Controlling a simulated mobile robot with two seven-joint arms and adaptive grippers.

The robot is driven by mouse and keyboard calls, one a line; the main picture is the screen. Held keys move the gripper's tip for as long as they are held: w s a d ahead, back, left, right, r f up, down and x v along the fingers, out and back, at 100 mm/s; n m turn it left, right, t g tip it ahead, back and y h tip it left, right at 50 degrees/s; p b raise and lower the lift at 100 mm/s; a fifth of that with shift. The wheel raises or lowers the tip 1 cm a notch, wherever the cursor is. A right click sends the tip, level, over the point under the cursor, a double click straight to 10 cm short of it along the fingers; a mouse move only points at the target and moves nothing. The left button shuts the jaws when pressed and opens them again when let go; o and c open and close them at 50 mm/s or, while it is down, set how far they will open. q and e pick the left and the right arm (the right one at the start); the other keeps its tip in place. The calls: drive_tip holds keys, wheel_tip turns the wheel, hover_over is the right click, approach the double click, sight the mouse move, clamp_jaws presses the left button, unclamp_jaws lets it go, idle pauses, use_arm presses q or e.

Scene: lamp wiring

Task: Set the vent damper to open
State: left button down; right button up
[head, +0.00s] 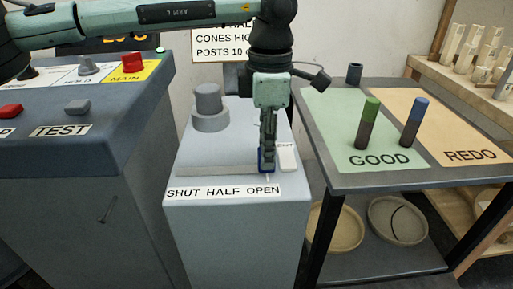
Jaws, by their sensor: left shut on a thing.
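The vent damper's slide track (215,172) runs along the front of a grey cabinet top, behind a label (223,192) reading SHUT, HALF, OPEN from left to right. My left gripper (267,168) points down at the right end of this track, above the word OPEN. It is shut on the damper's handle, which its fingers mostly hide. My right gripper is not in view.
A round grey knob-like post (209,108) stands on the cabinet behind the track. A control panel with a red MAIN button (133,62) is at left.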

use_arm(q)
drive_tip(key=c, duration=1.2)
unclamp_jaws()
drive_tip(key=shift+d, duration=0.25)
wheel_tip(320, 180, up, 12)
